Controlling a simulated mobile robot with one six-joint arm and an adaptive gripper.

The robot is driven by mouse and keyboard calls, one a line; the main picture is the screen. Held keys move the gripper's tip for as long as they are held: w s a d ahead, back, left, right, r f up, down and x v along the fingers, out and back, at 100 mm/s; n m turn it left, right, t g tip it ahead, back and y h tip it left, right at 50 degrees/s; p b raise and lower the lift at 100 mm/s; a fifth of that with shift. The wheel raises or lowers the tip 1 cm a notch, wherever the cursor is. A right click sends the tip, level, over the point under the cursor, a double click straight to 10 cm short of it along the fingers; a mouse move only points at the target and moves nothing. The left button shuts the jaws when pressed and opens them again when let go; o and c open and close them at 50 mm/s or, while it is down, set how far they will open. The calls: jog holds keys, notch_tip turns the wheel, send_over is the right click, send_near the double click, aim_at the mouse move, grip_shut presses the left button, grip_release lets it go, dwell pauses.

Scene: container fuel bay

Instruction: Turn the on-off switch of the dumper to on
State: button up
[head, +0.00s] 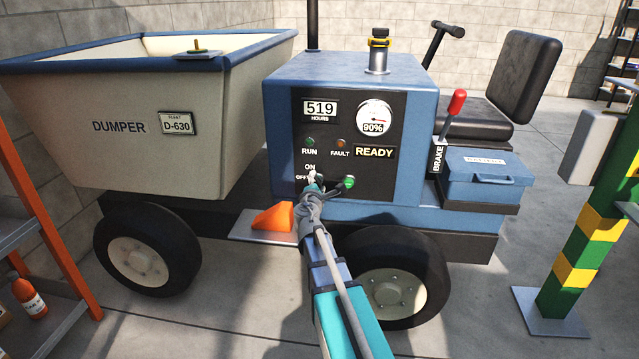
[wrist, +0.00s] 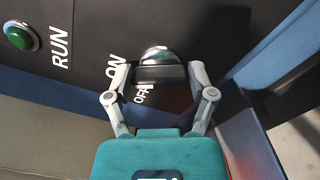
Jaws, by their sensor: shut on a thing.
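The dumper's black control panel (head: 333,132) is on the side of its blue housing, with ON and OFF labels at its lower left. My gripper (head: 316,186) reaches up to the panel beside these labels and mostly covers the on-off switch there. In the wrist view, my gripper (wrist: 160,78) has its two fingers on either side of the switch (wrist: 159,57), a dark knob with a shiny silver top, and is shut on it. The ON and OFF labels lie just left of the knob in that view. Which label the switch points to cannot be told.
A green button (head: 348,182) is right of my gripper. The RUN lamp (head: 310,141), FAULT lamp (head: 343,144) and READY sign (head: 375,152) are above. A red-handled brake lever (head: 450,115) stands to the right. An orange wedge (head: 273,217) lies on the step below.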

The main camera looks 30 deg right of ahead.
jog(key=shift+s+d, duration=0.1)
jog(key=shift+s, duration=0.15)
jog(key=o, duration=0.9)
jog(key=shift+o, duration=0.8)
jog(key=shift+w, duration=0.1)
jog(key=v, duration=1.2)
